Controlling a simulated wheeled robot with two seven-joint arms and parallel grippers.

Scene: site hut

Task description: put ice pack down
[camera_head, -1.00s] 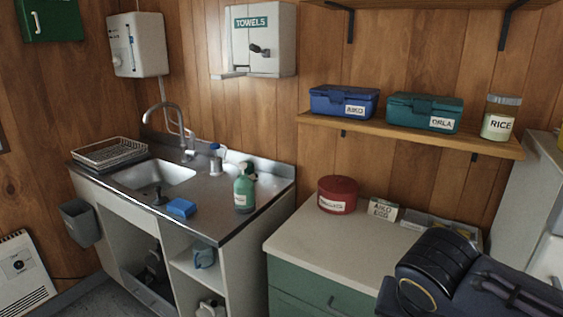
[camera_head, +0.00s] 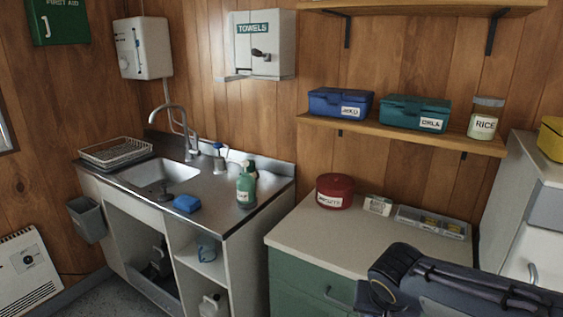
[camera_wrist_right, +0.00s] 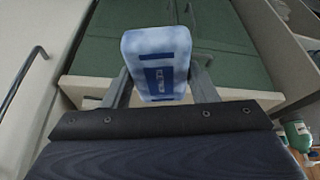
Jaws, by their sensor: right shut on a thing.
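The ice pack (camera_wrist_right: 158,48) is a pale blue and white block with a darker blue label. It sits between the two fingers of my right gripper (camera_wrist_right: 160,84) in the right wrist view, and the gripper is shut on it. Green cabinet fronts show behind it in that view. In the head view my right arm comes in at the lower right, and its gripper and the ice pack are out of sight. My left gripper is not in view.
The pale worktop (camera_head: 305,230) is clear at its front left. A red tin (camera_head: 335,191), a small labelled box (camera_head: 378,205) and a divided tray (camera_head: 432,222) stand along its back. The sink counter with a green bottle (camera_head: 246,188) and a blue sponge (camera_head: 187,203) is to the left.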

